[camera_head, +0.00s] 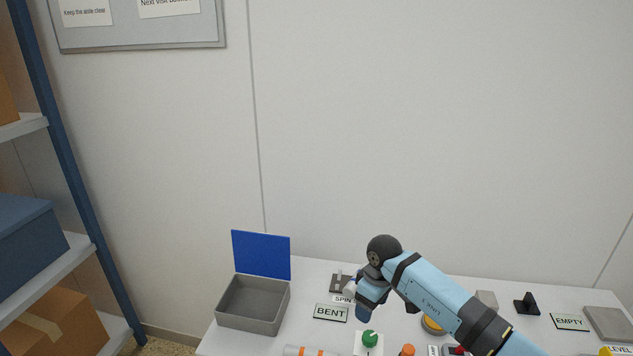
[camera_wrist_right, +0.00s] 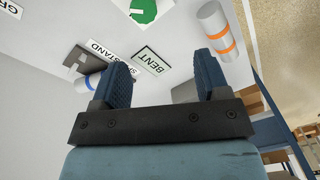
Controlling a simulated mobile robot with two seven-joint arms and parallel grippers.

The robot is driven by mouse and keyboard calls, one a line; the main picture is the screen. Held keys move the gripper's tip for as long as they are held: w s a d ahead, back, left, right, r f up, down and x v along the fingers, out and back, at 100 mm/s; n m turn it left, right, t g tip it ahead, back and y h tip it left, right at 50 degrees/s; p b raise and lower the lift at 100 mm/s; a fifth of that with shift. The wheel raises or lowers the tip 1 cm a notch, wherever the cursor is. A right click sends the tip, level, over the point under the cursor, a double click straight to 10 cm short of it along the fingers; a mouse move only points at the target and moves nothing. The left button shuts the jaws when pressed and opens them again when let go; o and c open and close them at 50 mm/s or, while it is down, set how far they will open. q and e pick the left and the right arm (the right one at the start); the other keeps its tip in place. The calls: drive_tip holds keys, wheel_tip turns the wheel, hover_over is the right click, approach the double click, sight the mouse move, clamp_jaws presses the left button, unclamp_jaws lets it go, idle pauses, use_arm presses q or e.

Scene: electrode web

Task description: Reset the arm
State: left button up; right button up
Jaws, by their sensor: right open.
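My right arm comes in from the lower right in the head view and reaches over the white table (camera_head: 310,277). My right gripper (camera_head: 368,305) hangs above the table near the BENT label (camera_head: 331,313) and the partly hidden SPIN label (camera_head: 343,299). In the right wrist view, my right gripper (camera_wrist_right: 162,75) has its two blue fingers wide apart with nothing between them. The BENT label (camera_wrist_right: 151,60) and the SPIN STAND label (camera_wrist_right: 107,52) lie beyond the fingers there. My left gripper is in neither view.
A grey open box (camera_head: 252,305) with an upright blue panel (camera_head: 261,255) stands at the table's left. A green knob (camera_head: 370,339) and an orange-banded cylinder (camera_head: 309,351) are near the front. A black stand (camera_head: 527,304) and grey plate (camera_head: 607,323) are right. Shelving (camera_head: 75,185) stands left.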

drive_tip(key=s+a+f+n+y, duration=0.35)
drive_tip(key=s+a+y, duration=0.2)
drive_tip(key=a, duration=0.25)
drive_tip(key=s+a+r+n+t+y+p, duration=0.1)
drive_tip(key=s+a+r+t+y, duration=0.2)
drive_tip(key=s+a+y, duration=0.15)
drive_tip(key=s+a+r+n+t+y, duration=0.1)
drive_tip(key=s+a+r+t+y, duration=0.15)
drive_tip(key=s+y, duration=0.35)
drive_tip(key=s+d+f+m+t+h+p, duration=0.1)
drive_tip(key=s+d+f+m+t+h, duration=0.15)
drive_tip(key=d+m+t+h, duration=0.25)
drive_tip(key=s+d+f+m+t+h, duration=0.1)
drive_tip(key=s+d+m+t+h, duration=0.25)
drive_tip(key=d+m+t, duration=0.2)
drive_tip(key=s+d+f+g+h, duration=0.2)
drive_tip(key=s+d+f, duration=0.1)
drive_tip(key=s, duration=0.3)
drive_tip(key=s+d+f+m+g+h, duration=0.1)
drive_tip(key=s+d+f+g+h, duration=0.2)
drive_tip(key=s+f, duration=0.2)
drive_tip(key=shift+s+p, duration=0.35)
